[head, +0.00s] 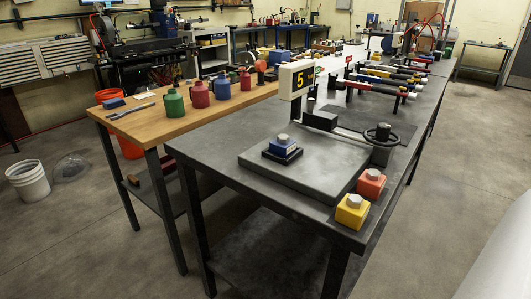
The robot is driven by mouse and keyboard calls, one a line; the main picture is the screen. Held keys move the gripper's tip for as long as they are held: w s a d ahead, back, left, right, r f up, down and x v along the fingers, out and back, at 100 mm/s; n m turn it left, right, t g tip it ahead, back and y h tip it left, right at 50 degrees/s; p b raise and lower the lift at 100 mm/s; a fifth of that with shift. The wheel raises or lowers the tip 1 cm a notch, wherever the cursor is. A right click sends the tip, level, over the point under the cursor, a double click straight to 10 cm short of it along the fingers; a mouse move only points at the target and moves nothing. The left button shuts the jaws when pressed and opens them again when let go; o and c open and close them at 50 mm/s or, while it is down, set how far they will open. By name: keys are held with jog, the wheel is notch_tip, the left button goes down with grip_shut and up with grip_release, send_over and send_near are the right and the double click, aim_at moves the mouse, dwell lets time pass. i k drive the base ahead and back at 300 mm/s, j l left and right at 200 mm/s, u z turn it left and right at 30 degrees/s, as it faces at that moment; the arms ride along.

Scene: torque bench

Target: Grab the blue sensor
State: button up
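The blue sensor (284,149) is a small blue block with a grey hexagonal knob on top. It sits upright on a black base on a raised grey plate (325,172) near the front of the dark bench. A yellow block (352,214) and a red-orange block (371,184) of like shape, each with a grey knob, stand at the bench's right front edge. My gripper is not in view.
A display reading 5 (297,78) stands on a post behind the blue sensor. A black handwheel (383,133) is at the right. Coloured wrenches (385,80) fill the bench farther back. A wooden-topped table (145,118) with several canisters adjoins at left. Floor at right is open.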

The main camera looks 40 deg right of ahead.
aim_at(283, 146)
jog(key=j+z, duration=0.25)
jog(key=z, duration=0.15)
jog(key=j+z, duration=0.25)
jog(key=z, duration=0.2)
jog(key=i+l+z, duration=0.1)
jog(key=i+z, duration=0.15)
jog(key=z, duration=0.2)
jog(key=i, duration=0.7)
